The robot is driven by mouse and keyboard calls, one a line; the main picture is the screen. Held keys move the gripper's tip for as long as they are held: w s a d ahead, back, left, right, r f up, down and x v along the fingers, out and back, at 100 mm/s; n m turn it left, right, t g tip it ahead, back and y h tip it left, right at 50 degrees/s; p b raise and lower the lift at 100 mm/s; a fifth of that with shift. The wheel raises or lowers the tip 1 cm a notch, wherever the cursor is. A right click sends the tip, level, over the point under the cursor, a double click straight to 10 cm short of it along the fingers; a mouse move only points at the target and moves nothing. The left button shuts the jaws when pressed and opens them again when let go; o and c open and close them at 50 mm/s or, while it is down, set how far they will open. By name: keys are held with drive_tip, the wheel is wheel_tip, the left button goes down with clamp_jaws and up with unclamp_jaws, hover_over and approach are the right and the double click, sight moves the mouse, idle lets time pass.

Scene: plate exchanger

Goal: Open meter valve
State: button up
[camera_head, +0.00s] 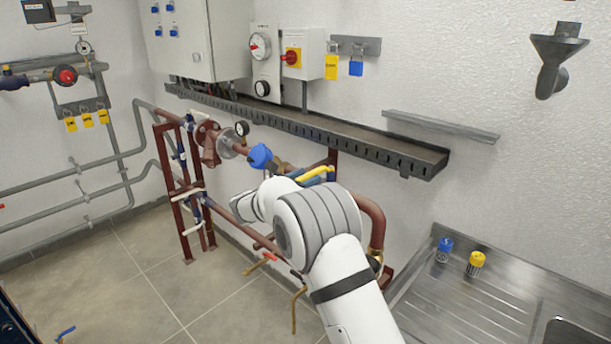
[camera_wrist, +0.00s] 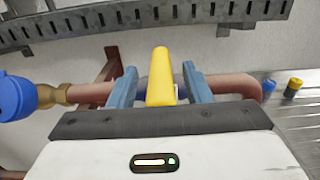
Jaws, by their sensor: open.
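A yellow lever handle (camera_wrist: 160,78) lies between the two blue fingers of my gripper (camera_wrist: 160,88) in the wrist view. The fingers stand apart on either side of it, with a gap on each side. The handle lies in front of a copper-brown pipe (camera_wrist: 233,84). In the head view the yellow handle (camera_head: 316,173) shows just beyond my wrist, and my gripper (camera_head: 305,177) is partly hidden there by my arm. A blue round-bodied meter (camera_head: 261,156) sits on the pipe to the left of the handle. The valve body under the handle is mostly hidden.
A perforated cable tray (camera_head: 300,122) runs along the wall above the pipe. A metal sink counter (camera_head: 440,300) with a blue cap (camera_head: 444,249) and a yellow cap (camera_head: 475,262) stands at right. A red pipe frame (camera_head: 187,190) stands at left. Floor at lower left is mostly clear.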

drive_tip(key=shift+w+d+f, duration=0.1)
drive_tip(key=shift+w, duration=0.05)
clamp_jaws()
idle(0.4)
